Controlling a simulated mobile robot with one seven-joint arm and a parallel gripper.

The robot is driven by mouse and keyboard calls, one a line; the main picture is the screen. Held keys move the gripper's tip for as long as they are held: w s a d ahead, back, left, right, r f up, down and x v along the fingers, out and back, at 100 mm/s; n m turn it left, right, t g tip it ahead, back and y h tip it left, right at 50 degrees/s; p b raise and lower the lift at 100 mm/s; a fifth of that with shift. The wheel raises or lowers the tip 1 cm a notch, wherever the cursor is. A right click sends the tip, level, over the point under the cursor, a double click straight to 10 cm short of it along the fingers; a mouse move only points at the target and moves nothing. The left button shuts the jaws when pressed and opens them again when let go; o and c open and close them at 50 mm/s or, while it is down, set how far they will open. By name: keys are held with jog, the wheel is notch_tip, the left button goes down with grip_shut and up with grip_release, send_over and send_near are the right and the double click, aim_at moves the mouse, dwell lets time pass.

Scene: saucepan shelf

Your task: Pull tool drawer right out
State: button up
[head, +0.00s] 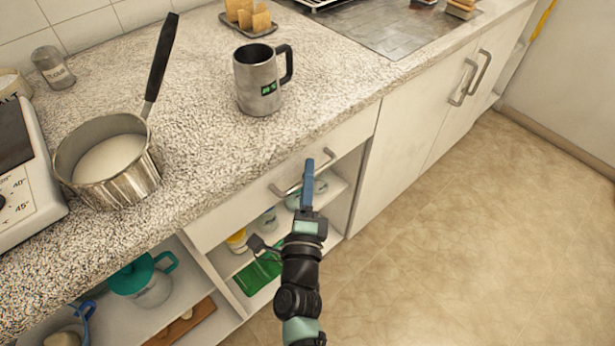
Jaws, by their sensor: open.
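The tool drawer (229,211) has a pale front just under the speckled counter edge and looks shut, flush with the cabinet. Its metal bar handle (282,191) runs along the front. My gripper (309,172) is at the handle, its blue finger crossing in front of the bar. The jaws are open, but they are seen nearly edge-on. I cannot tell whether the bar lies between them or whether they touch it. My gripper hides the middle of the handle.
The saucepan (130,182) and a metal mug (257,90) stand on the counter (200,130). Open shelves below hold a green tray (260,275), small containers and a teal-lidded pot (150,284). Closed cabinet doors (405,130) are at right. The tiled floor (480,230) in front is clear.

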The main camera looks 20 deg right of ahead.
grip_shut()
dwell(1.4)
